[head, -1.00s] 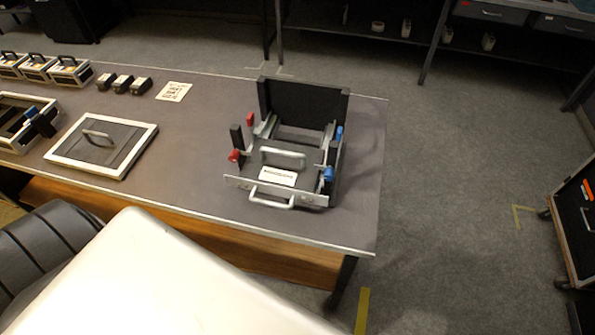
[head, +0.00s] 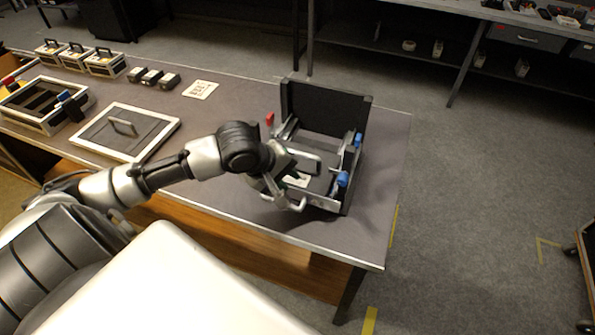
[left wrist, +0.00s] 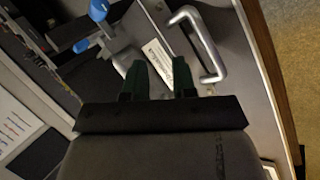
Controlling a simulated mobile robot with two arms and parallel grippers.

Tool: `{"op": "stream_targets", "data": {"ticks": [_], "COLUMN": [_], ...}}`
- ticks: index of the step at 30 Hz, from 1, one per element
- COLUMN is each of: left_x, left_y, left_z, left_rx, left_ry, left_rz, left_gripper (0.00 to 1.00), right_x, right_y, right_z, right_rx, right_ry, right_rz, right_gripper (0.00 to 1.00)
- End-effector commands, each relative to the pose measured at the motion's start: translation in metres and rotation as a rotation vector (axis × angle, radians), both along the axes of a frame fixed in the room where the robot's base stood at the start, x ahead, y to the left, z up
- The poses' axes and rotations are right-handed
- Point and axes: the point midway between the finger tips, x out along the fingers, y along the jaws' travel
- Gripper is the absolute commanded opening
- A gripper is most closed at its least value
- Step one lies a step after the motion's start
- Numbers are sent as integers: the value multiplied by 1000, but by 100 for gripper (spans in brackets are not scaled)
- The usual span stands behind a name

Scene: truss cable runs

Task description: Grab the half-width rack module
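The grey module (head: 318,185), which I take to be the half-width rack module, sits in a frame with a black upright back panel (head: 322,108) near the table's right end. It has a top handle, a front handle (head: 297,204) and a white label, partly hidden by my arm. My left gripper (head: 284,188) is over its front left part. In the left wrist view, the two dark green fingers (left wrist: 159,62) are apart with nothing between them. The label (left wrist: 158,52) lies beyond the tips and the silver handle (left wrist: 205,42) is to their right. My right gripper is not in view.
Blue knobs (head: 342,179) stand on the frame's right side and a red one (head: 270,118) on its left. A flat panel with a handle (head: 125,132), an open case (head: 45,106) and several small modules lie left. The table's right end is clear.

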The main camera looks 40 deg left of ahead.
Motion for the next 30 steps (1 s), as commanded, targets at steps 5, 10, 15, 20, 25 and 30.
{"op": "stream_targets", "data": {"ticks": [5,10,15,20,25,30], "left_x": [28,38,53,65,72,85], "left_y": [40,53,47,44,41,36], "left_z": [43,57,39,22,12,-8], "left_rx": [-168,-254,-269,-265,-264,-263], "left_ry": [36,53,58,55,56,57], "left_rz": [304,433,448,447,446,446], "left_gripper": [27,27,27,27,27,27], "right_x": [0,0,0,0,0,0], "right_y": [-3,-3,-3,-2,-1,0], "right_z": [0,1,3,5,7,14], "right_rx": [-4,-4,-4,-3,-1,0], "right_ry": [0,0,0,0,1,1], "right_rz": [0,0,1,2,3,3], "right_gripper": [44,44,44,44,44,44]}}
